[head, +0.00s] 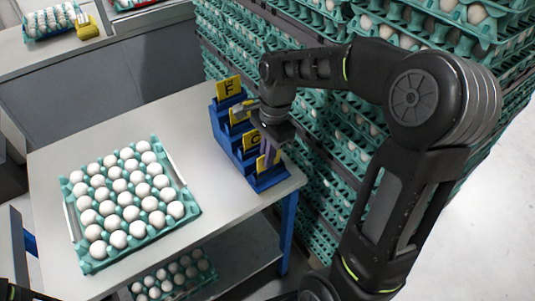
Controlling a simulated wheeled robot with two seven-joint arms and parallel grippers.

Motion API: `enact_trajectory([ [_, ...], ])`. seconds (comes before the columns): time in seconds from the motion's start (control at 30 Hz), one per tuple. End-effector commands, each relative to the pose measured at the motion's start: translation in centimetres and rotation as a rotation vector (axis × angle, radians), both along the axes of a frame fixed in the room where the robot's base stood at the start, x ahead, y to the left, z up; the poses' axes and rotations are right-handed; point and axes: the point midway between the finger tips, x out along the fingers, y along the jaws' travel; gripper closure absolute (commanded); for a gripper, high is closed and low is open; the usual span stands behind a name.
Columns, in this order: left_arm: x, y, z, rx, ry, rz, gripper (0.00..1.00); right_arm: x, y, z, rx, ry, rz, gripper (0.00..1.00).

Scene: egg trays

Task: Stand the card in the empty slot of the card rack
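The blue card rack (219,124) stands on the right side of the grey table, its slots stepping down toward the front. A yellow card marked F (229,87) stands in the back slot. Another yellow card (239,112) is partly behind my wrist, and a card with a letter like C (252,138) stands further forward. A yellow card (262,164) is at the front end, partly covered by my fingers. My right gripper (268,153) points down at this front card, touching or very close to it. Its grip is hidden.
A teal tray of white eggs (167,224) lies on the table (200,105), left of the rack. Stacked egg trays (315,155) rise close behind and right of the rack. Another egg tray (176,280) is on the lower shelf. A counter (140,22) stands at the back left.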

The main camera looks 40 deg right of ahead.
Motion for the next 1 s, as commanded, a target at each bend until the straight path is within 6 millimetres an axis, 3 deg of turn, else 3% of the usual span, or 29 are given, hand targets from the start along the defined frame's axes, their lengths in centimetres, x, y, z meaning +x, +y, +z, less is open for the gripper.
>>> enact_trajectory([
  [0.47,0.00,0.00,-0.36,0.000,0.000,0.000,0.64,0.00,0.01,-0.55,0.000,0.000,0.000,1.00],
  [0.5,0.00,0.00,-0.36,0.000,0.000,0.000,0.64,0.00,0.01,-0.55,0.000,0.000,0.000,0.93],
  [0.77,0.00,0.00,-0.36,0.000,0.000,0.000,0.64,0.01,0.01,-0.55,0.000,0.000,0.000,0.72],
  [1.0,0.01,0.00,-0.36,0.000,0.000,0.000,0.64,0.00,0.01,-0.55,0.000,0.000,0.000,0.71],
])
